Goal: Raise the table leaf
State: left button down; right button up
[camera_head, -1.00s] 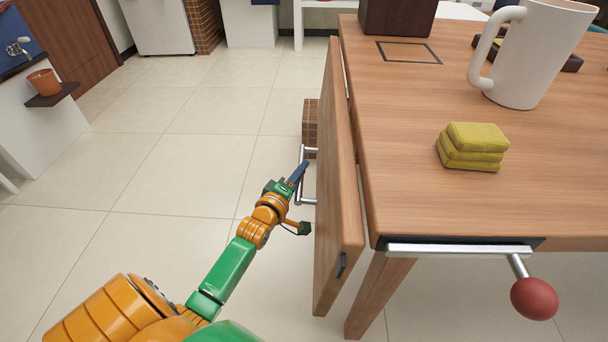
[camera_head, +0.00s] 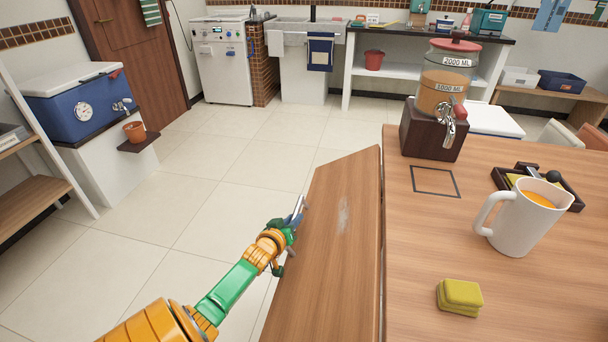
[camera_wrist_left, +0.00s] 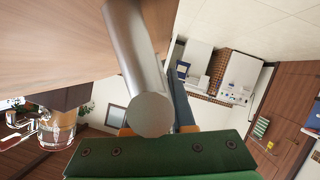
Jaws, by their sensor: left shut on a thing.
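The wooden table leaf (camera_head: 325,235) is swung up beside the tabletop (camera_head: 440,250), its broad face with a pale smudge showing. A narrow seam runs between leaf and tabletop. I cannot tell whether the leaf is fully level. My left gripper (camera_head: 296,214) is at the leaf's outer left edge. In the left wrist view it is shut on the silver bar handle (camera_wrist_left: 135,55), whose round end faces the camera. My right gripper is not in view.
On the tabletop stand a white pitcher with orange liquid (camera_head: 522,222), stacked yellow sponges (camera_head: 459,296), a drink dispenser (camera_head: 443,85) on a dark block and a dark tray (camera_head: 508,180). The tiled floor (camera_head: 215,185) left of the leaf is clear.

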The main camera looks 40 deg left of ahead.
pick_arm(q)
notch_tip(320, 180, up, 15)
jog(key=m+g+y+p, duration=0.1)
jog(key=m+y+p, duration=0.1)
jog(key=p, duration=1.1)
jog(key=shift+f+m, duration=0.2)
jog(key=shift+m, duration=0.5)
jog(key=shift+w+a, duration=0.1)
jog(key=c, duration=1)
grip_release()
jog(key=shift+o, duration=1.2)
jog(key=shift+f, duration=0.1)
